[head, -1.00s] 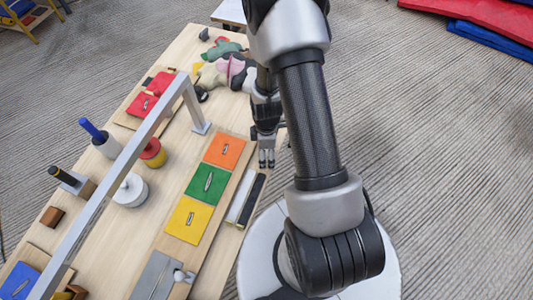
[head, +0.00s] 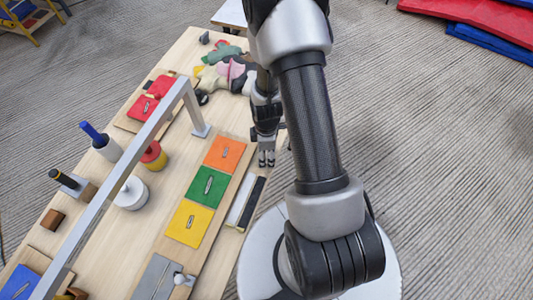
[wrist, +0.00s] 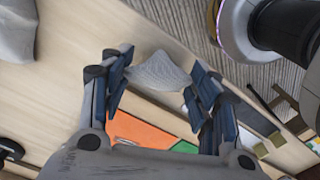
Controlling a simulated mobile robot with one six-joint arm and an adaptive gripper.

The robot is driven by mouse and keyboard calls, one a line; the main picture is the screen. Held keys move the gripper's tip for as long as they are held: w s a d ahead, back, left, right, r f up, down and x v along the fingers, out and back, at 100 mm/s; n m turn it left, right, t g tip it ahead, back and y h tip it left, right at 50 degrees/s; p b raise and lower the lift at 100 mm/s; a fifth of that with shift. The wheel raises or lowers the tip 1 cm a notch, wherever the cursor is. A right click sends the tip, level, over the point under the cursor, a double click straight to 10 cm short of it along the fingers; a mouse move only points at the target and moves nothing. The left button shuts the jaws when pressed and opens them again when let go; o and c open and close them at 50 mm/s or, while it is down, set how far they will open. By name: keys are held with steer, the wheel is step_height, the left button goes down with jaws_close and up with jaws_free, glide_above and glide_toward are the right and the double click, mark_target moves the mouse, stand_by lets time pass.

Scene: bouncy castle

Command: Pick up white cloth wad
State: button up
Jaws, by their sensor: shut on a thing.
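The white cloth wad (wrist: 158,72) is a pale grey-white, creased lump in the wrist view, lying between the two dark blue finger pads. My gripper (wrist: 160,66) is shut on it, one finger at each side. In the head view my gripper (head: 267,158) points down at the right edge of the wooden table, beside the orange panel. The wad cannot be made out there. From these views I cannot tell whether the wad still touches the tabletop.
The wooden table (head: 112,247) carries a board with orange (head: 225,154), green (head: 208,187) and yellow (head: 189,223) panels. A grey metal frame (head: 130,155) rises across it. Soft coloured pieces (head: 236,68) lie at the back.

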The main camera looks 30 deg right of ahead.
step_height(320, 180, up, 19)
steer(key=p, duration=0.5)
steer(key=shift+p, duration=0.35)
